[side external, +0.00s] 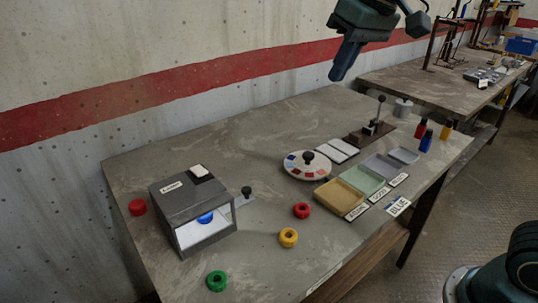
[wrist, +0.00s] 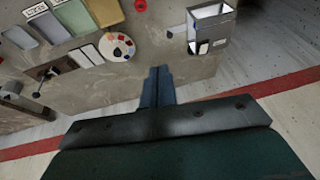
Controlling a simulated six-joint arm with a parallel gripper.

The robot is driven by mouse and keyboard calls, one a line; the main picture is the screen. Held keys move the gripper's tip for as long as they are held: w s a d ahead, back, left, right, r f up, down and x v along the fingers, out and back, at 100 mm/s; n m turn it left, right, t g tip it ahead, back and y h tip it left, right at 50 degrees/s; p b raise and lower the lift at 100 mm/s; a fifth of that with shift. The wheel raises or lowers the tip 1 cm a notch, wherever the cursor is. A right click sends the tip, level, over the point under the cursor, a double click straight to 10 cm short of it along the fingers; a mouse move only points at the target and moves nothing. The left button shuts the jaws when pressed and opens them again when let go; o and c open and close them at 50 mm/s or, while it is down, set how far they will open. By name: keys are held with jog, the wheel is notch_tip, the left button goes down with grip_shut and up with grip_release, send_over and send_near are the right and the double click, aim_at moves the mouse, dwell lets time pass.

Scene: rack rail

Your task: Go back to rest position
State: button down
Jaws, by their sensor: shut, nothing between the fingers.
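My gripper (side external: 338,74) hangs above the back part of the table, in front of the wall, well clear of everything on the table in the side view. Its blue fingers are together with nothing between them. In the wrist view the shut fingers (wrist: 158,72) point toward the table edge, with the tabletop objects beyond them. My arm above the gripper is cut off by the top of the side view.
The table (side external: 255,126) holds a grey box (side external: 185,228), a round dial (side external: 300,172), shallow trays (side external: 362,180), a lever stand (side external: 375,128), small bottles (side external: 426,140) and several coloured rings (side external: 288,237). The red-striped wall (side external: 150,95) stands behind. Air around my gripper is free.

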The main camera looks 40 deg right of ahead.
jog(key=s+d+f, duration=0.3)
jog(key=s+f, duration=0.2)
jog(key=s, duration=0.4)
jog(key=s+d+f+t+h, duration=0.1)
jog(key=s+d+f, duration=0.3)
jog(key=s, duration=0.5)
notch_tip(320, 180, down, 2)
jog(key=shift+s+d+f+t, duration=0.2)
jog(key=shift+s+t, duration=0.1)
jog(key=shift+s, duration=0.1)
